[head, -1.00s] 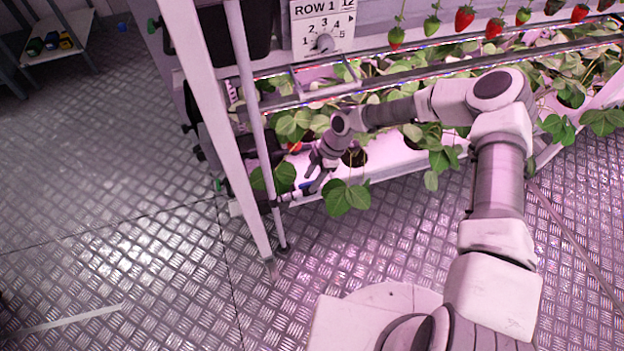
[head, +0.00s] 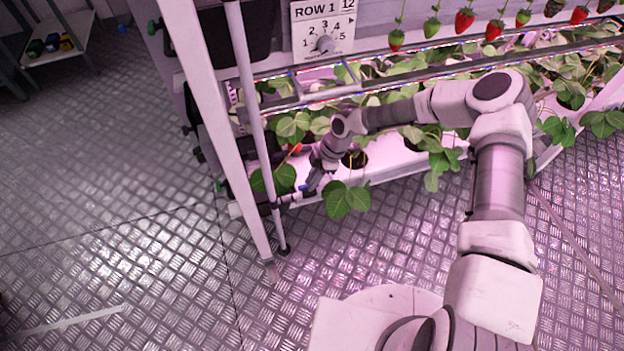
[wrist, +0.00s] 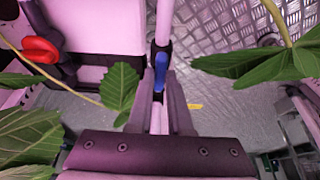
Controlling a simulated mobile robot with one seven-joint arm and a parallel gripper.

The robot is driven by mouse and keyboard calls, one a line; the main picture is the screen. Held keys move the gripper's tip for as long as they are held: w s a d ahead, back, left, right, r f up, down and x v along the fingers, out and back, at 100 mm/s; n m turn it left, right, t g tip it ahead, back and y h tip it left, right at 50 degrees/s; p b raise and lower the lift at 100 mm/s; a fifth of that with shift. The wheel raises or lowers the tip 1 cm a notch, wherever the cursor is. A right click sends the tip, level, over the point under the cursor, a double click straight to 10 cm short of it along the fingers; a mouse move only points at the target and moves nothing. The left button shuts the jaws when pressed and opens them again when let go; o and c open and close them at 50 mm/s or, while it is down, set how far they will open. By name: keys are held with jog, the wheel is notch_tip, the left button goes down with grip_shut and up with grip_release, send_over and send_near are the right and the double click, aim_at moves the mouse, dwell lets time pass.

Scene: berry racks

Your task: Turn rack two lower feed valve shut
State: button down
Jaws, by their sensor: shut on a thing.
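A small blue valve handle (wrist: 160,70) shows in the wrist view, on a pale pipe (wrist: 164,25) with a dark fitting. My gripper (wrist: 160,82) has its two dark fingers on either side of the handle and is shut on it. The handle looks roughly in line with the pipe, slightly tilted; its exact angle is hard to tell. In the head view my gripper (head: 310,182) is at the left end of the lower white trough (head: 385,168), close to the rack post. The handle is small and mostly covered there.
Leaves (head: 347,199) hang around my gripper, and more leaves (wrist: 265,70) flank it in the wrist view. A white rack post (head: 215,125) stands to the left. A ROW 1 dial sign (head: 323,28) is above. The metal floor at left is clear.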

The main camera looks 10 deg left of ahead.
jog(key=shift+d, duration=0.1)
jog(key=m, duration=0.2)
jog(key=m+t, duration=0.1)
jog(key=m, duration=0.1)
jog(key=shift+s+t, duration=0.2)
jog(key=shift+t, duration=0.1)
jog(key=m+t+b, duration=0.1)
jog(key=m, duration=0.3)
jog(key=shift+s+t, duration=0.15)
jog(key=shift+t, duration=0.25)
jog(key=m+b, duration=0.1)
jog(key=m, duration=0.1)
jog(key=m+t+b, duration=0.1)
jog(key=m, duration=0.2)
jog(key=shift+s+t, duration=0.2)
jog(key=shift+t, duration=0.1)
jog(key=m, duration=0.2)
jog(key=m+t+h+b, duration=0.1)
jog(key=m, duration=0.1)
jog(key=shift+s+a+m+h, duration=0.1)
jog(key=shift+a+m+h, duration=0.1)
jog(key=shift+m+h, duration=0.15)
jog(key=shift+m, duration=0.25)
jog(key=c, duration=0.8)
grip_release()
jog(key=shift+c, duration=0.2)
